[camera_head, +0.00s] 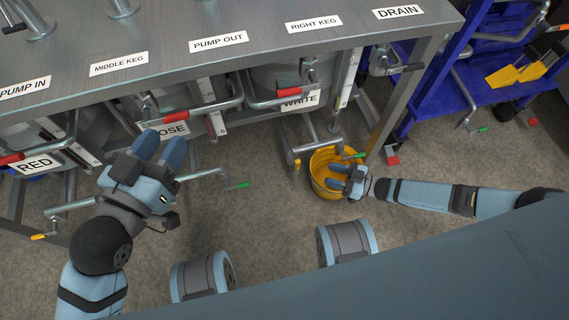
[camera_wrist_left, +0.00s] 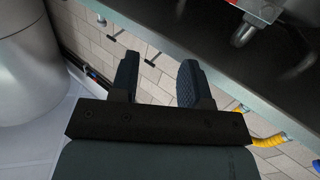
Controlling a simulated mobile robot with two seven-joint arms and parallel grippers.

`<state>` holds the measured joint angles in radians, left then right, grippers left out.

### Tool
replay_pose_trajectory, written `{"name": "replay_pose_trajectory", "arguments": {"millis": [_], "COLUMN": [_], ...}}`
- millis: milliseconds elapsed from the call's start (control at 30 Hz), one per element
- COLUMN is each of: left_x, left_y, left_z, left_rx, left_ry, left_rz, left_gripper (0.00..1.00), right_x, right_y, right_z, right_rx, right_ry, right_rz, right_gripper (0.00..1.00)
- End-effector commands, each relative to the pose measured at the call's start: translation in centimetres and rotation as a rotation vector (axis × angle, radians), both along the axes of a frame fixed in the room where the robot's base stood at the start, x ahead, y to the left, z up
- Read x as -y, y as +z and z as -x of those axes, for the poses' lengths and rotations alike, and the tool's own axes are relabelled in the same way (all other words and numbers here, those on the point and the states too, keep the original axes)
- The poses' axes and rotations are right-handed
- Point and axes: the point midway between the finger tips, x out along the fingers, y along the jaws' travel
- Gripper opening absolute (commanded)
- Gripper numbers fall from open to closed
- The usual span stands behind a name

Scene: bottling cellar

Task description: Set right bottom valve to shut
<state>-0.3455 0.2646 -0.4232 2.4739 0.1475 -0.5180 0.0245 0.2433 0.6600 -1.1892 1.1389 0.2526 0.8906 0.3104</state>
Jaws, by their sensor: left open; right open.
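Below the right keg, labelled WHITE (camera_head: 299,102), a bottom pipe (camera_head: 318,147) runs low above the floor. A green-tipped handle (camera_head: 353,156) is at its right end and a yellow-tipped handle (camera_head: 297,167) hangs at its left end. I cannot tell which handle belongs to the right bottom valve, nor its setting.
A blue cart (camera_head: 440,95) stands at the right. Open floor (camera_head: 265,215) lies in front.

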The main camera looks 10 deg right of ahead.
Motion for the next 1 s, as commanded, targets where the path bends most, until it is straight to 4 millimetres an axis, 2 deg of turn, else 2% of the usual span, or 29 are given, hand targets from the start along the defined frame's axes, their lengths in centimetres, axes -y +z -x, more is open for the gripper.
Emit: {"name": "replay_pose_trajectory", "arguments": {"millis": [600,800,1000], "left_x": [-1.0,-1.1,-1.2], "left_y": [0.0,0.4,0.5], "left_z": [-1.5,-1.8,-1.8], "left_rx": [0.201,0.242,0.248], "left_ry": [0.010,0.015,0.014], "left_rz": [-0.117,-0.133,-0.140], "left_gripper": [0.43,0.43,0.43], "right_x": [-9.9,-11.2,-11.4], "right_y": [-0.1,0.0,0.1], "right_z": [-6.0,-6.9,-7.0], "right_rx": [0.002,0.001,0.001], "right_ry": [0.000,-0.001,-0.001], "right_rz": [-0.003,0.000,-0.001], "right_gripper": [0.43,0.43,0.43]}}
